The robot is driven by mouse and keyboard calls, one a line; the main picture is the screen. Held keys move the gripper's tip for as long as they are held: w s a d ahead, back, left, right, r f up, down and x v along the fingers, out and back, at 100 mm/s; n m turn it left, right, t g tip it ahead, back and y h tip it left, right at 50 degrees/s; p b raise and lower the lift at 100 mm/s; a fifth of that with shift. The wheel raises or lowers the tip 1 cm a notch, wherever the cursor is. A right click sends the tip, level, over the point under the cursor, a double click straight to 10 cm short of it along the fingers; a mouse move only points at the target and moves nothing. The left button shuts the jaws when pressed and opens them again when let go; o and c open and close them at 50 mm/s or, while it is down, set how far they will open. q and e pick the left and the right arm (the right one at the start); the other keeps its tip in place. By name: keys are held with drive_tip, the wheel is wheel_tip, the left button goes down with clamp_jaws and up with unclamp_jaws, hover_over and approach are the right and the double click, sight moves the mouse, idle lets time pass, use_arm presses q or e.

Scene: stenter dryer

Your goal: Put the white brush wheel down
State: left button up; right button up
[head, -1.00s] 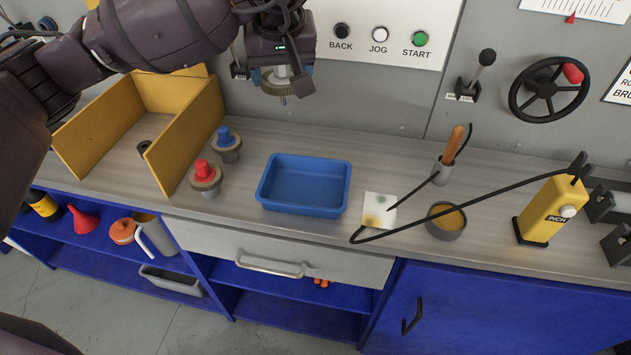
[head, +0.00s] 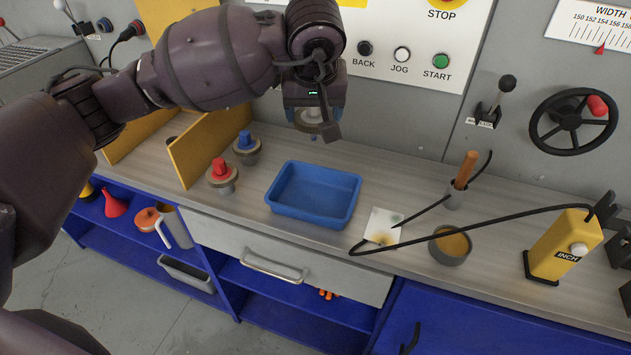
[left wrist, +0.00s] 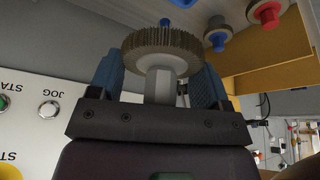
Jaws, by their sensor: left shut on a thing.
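The white brush wheel (left wrist: 160,75) shows in the left wrist view as a pale hub with a bristled grey-brown rim. My left gripper (left wrist: 160,88) is shut on its hub, with a blue finger pad on each side. In the head view the wheel (head: 309,124) hangs under my left gripper (head: 312,108), above the back of the bench and behind the blue tray. The wheel is clear of the bench. The arm hides part of the wall and bench at the back left. My right gripper does not show.
A blue tray (head: 314,194) stands empty on the bench (head: 400,180). Left of it stand a red-topped wheel (head: 221,176) and a blue-topped wheel (head: 246,147), beside a yellow divider (head: 205,145). A stained pad (head: 383,226), a bowl (head: 450,247) and a thin black rod lie to the right.

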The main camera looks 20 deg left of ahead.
use_arm(q)
drive_tip(key=shift+f+b, duration=0.8)
drive_tip(key=shift+f, duration=7.5)
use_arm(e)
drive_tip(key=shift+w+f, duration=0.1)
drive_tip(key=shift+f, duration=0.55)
use_arm(q)
drive_tip(key=shift+f, duration=0.2)
drive_tip(key=o, duration=1)
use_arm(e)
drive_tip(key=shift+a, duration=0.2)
use_arm(q)
drive_tip(key=shift+r, duration=0.15)
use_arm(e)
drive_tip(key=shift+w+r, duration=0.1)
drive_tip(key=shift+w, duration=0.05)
